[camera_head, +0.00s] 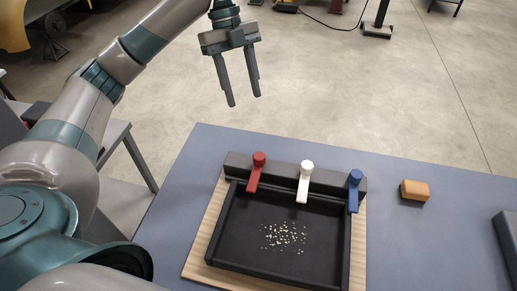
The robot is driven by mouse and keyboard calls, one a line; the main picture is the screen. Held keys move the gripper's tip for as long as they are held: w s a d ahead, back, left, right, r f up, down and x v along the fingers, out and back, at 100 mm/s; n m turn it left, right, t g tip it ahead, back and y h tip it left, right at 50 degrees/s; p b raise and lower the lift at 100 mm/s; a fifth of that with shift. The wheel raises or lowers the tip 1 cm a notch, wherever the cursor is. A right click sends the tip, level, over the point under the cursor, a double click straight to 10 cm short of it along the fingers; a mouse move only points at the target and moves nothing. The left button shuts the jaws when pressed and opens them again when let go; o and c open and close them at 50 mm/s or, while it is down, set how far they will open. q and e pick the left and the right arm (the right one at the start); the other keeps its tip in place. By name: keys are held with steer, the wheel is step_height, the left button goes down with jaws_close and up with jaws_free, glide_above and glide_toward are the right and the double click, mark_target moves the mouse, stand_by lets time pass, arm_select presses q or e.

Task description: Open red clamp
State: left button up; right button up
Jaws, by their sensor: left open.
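The red clamp (256,172) is a small lever with a round knob at the left of the dark bar (331,182) along the back of a black tray (347,250). Its handle points toward the tray, as do those of the white clamp (305,182) in the middle and the blue clamp (354,190) at the right. My left gripper (244,101) is open and empty, fingers pointing down. In the picture it is above the red clamp and apart from it. My right gripper is not in view.
The tray holds small pale bits (284,237) and sits on a wooden board (203,251) on a blue-grey table (180,215). An orange-brown block (414,190) lies right of the tray. A dark object (508,243) is at the right edge. A chair (116,140) stands at left.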

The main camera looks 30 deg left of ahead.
arm_select(q)
steer(key=shift+f, duration=0.1)
steer(key=p, duration=0.4)
glide_toward(258, 155)
steer(key=x, duration=0.8)
steer(key=shift+d+f, duration=0.2)
steer(key=shift+f, duration=0.15)
jaws_close()
